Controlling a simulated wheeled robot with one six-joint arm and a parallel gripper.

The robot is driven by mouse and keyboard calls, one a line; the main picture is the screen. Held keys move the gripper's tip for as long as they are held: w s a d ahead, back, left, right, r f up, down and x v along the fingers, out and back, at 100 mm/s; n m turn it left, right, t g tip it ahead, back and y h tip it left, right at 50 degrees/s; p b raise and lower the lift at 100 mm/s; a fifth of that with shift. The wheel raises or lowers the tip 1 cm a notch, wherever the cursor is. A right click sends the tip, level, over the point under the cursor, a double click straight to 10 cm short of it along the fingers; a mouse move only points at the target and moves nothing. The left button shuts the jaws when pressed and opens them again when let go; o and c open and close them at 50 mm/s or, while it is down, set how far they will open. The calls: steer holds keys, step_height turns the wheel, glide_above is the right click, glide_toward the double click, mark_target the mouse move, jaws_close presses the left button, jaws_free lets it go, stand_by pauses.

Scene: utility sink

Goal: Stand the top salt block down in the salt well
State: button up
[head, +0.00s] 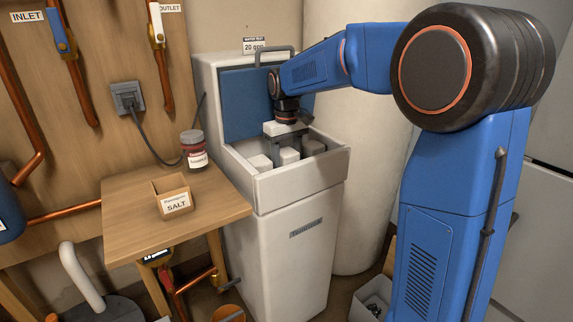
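The salt well is the open-topped upper bin of the white softener cabinet (300,184). I cannot tell which is the top block. My gripper (288,142) points down into the well opening, just over the middle block. Its fingertips are small and partly hidden, so I cannot tell whether it is open, or whether it touches or holds a block.
A blue lid panel (245,95) stands raised behind the well. A pale cylindrical tank (365,215) stands close to the right.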

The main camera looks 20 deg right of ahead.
steer(key=o, duration=0.4)
steer(key=shift+r, duration=0.1)
